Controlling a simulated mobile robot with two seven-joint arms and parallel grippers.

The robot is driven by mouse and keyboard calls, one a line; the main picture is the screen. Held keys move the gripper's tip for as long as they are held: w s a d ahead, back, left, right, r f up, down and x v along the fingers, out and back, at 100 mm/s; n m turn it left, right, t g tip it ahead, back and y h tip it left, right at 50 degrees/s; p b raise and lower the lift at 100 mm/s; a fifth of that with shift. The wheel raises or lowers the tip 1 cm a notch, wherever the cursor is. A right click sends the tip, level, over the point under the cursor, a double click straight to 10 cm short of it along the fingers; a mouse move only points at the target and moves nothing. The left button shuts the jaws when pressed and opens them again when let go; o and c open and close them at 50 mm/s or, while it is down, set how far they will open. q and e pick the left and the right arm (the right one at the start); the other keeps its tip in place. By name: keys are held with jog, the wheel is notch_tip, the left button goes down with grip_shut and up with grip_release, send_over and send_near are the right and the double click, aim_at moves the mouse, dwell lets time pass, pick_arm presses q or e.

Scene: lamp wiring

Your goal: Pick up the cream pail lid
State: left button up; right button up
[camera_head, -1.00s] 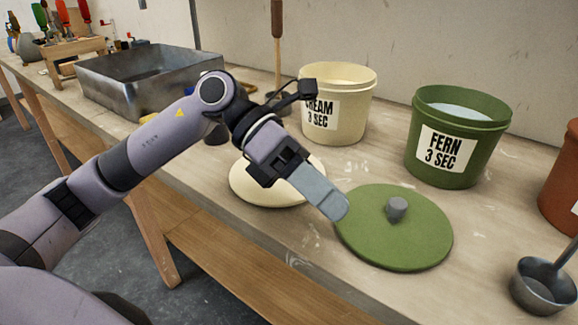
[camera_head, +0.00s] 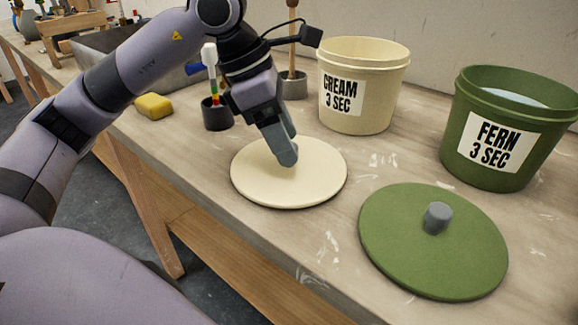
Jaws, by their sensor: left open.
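The cream pail lid (camera_head: 289,186) is a flat, pale round disc lying on the bench in the middle of the picture. My left gripper (camera_head: 287,156) points down over the lid's upper middle, with its fingers at or just above the surface. Its jaws are open, though the fingers overlap from this side. The lid's knob does not show and may be hidden behind the fingers. The cream pail (camera_head: 364,85), labelled "CREAM 3 SEC", stands open behind the lid. My right gripper is not in view.
A green lid (camera_head: 400,240) with a grey knob lies to the right. The open green pail (camera_head: 490,145), labelled "FERN 3 SEC", stands behind it. A yellow sponge (camera_head: 154,106), a dark cup (camera_head: 217,117) and a metal bin (camera_head: 92,45) are to the left. The bench's front edge is close.

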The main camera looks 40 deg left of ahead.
pick_arm(q)
jog(key=shift+x, duration=1.1)
grip_shut()
jog(key=shift+r, duration=0.15)
